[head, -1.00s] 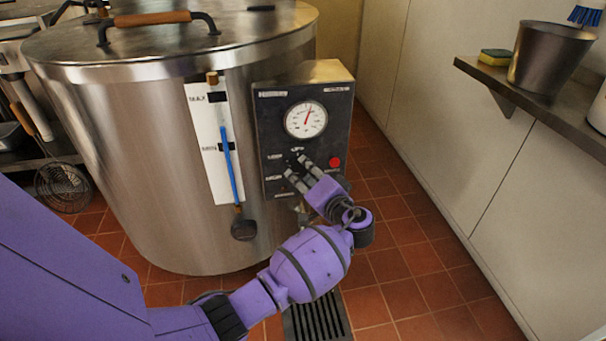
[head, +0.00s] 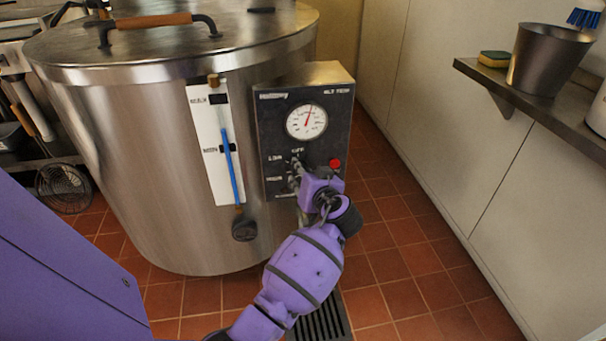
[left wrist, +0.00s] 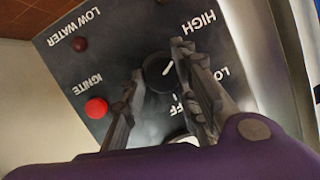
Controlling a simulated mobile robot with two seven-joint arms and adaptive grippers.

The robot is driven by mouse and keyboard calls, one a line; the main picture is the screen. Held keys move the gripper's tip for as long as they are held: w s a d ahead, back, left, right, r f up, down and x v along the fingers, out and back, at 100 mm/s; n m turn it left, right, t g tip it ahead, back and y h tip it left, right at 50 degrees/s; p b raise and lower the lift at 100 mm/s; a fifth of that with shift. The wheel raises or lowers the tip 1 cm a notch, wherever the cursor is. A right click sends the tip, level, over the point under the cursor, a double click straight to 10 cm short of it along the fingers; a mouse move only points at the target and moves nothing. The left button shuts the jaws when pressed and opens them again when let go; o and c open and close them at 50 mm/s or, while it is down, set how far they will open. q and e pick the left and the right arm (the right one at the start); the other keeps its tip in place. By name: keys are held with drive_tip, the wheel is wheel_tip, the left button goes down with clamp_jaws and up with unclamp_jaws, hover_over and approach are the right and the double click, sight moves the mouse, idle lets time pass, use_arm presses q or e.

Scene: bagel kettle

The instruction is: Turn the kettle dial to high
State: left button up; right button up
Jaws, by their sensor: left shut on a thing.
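The kettle (head: 150,150) is a large steel drum with a black control box (head: 265,130) on its front. The box has OFF, LOW and HIGH markings around a dial, which my fingers largely hide in the head view. In the left wrist view the round black dial (left wrist: 157,74) sits between my fingers, and its white mark slants toward the HIGH label (left wrist: 192,25). My left gripper (head: 295,172) is at the dial, its fingers (left wrist: 168,80) on either side of it and closed on it. My right gripper is not in view.
A round gauge (head: 306,121) is above the dial and a red button (head: 335,164) is close to my gripper's right. A sight gauge with a blue tube (head: 230,165) is left of the box. A wall shelf (head: 540,110) holds a metal bucket (head: 545,60) and sponge (head: 494,59).

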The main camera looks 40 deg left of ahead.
use_arm(q)
drive_tip(key=shift+w+d, duration=0.2)
drive_tip(key=shift+d, duration=0.15)
drive_tip(key=o, duration=0.7)
drive_tip(key=shift+o, duration=1.4)
drive_tip(key=shift+w+f, duration=0.15)
drive_tip(key=shift+a, duration=0.15)
drive_tip(key=shift+s, duration=0.2)
drive_tip(key=v, duration=1.2)
drive_tip(key=shift+r, duration=0.2)
drive_tip(key=shift+w, duration=0.1)
